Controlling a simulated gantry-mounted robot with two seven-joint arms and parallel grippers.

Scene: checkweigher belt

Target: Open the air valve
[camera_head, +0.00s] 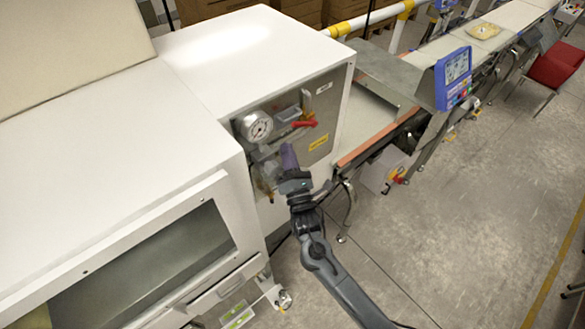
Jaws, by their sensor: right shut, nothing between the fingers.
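The air valve shows as a red lever handle (304,123) on a short brass-coloured vertical pipe. It is on the steel panel (322,132) in the end of the white machine housing. The handle lies roughly level across the pipe. My right gripper (288,154) is in front of the panel, below and a little left of the red handle in the picture. Its fingers are shut with nothing between them. It appears apart from the handle. The fingers hide part of the air fittings behind them. My left gripper is not in view.
A round pressure gauge (254,126) and grey fittings are left of the handle. A yellow label (318,142) is below right of it. A conveyor belt (365,115) with a blue display (453,78) runs to the right. The floor at lower right is mostly clear.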

